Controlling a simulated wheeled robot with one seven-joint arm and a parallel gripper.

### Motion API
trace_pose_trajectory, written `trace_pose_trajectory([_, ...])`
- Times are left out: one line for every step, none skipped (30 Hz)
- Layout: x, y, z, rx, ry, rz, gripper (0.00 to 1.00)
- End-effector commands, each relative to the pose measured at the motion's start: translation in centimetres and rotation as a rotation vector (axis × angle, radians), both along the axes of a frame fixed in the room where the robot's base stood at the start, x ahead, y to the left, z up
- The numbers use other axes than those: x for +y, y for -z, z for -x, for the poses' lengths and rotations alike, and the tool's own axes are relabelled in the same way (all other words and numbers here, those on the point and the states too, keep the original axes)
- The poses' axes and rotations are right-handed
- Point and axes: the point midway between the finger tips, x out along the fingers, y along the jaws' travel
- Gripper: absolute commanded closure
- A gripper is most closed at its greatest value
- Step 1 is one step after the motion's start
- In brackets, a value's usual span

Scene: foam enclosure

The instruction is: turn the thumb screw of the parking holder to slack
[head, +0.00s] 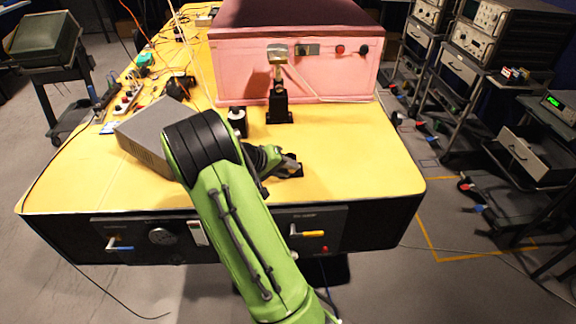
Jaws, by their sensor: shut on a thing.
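My gripper (292,166) is low over the front right part of the yellow table, reaching in from the left.
A pink foam enclosure (311,71) stands at the back of the yellow table (365,165). In front of it is a black upright stand (280,106) with a metal piece on top. A small black cylinder (237,122) and a grey box (150,137) are further left. The right front of the table is clear.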

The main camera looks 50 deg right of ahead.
Motion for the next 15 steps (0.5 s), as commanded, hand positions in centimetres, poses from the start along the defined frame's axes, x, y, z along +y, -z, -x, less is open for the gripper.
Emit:
trace_pose_trajectory([0.15,0.1,-0.23,0.038,-0.005,0.031,1.0])
trace_pose_trajectory([0.2,0.16,-0.27,0.059,-0.006,0.05,1.0])
trace_pose_trajectory([0.22,0.25,-0.28,0.088,-0.005,0.075,1.0])
trace_pose_trajectory([0.23,0.3,-0.29,0.109,-0.004,0.094,1.0])
trace_pose_trajectory([0.25,0.33,-0.34,0.129,-0.005,0.112,1.0])
trace_pose_trajectory([0.27,0.41,-0.35,0.156,-0.003,0.137,1.0])
trace_pose_trajectory([0.29,0.49,-0.37,0.177,-0.004,0.154,1.0])
trace_pose_trajectory([0.3,0.52,-0.36,0.196,-0.003,0.172,1.0])
trace_pose_trajectory([0.32,0.6,-0.4,0.221,-0.003,0.194,1.0])
trace_pose_trajectory([0.32,0.66,-0.39,0.24,-0.003,0.211,1.0])
trace_pose_trajectory([0.34,0.7,-0.42,0.257,-0.002,0.227,1.0])
trace_pose_trajectory([0.34,0.78,-0.43,0.28,-0.003,0.246,1.0])
trace_pose_trajectory([0.34,0.84,-0.42,0.297,-0.002,0.262,1.0])
trace_pose_trajectory([0.36,0.85,-0.45,0.312,-0.002,0.275,1.0])
trace_pose_trajectory([0.37,0.93,-0.47,0.331,-0.002,0.292,1.0])
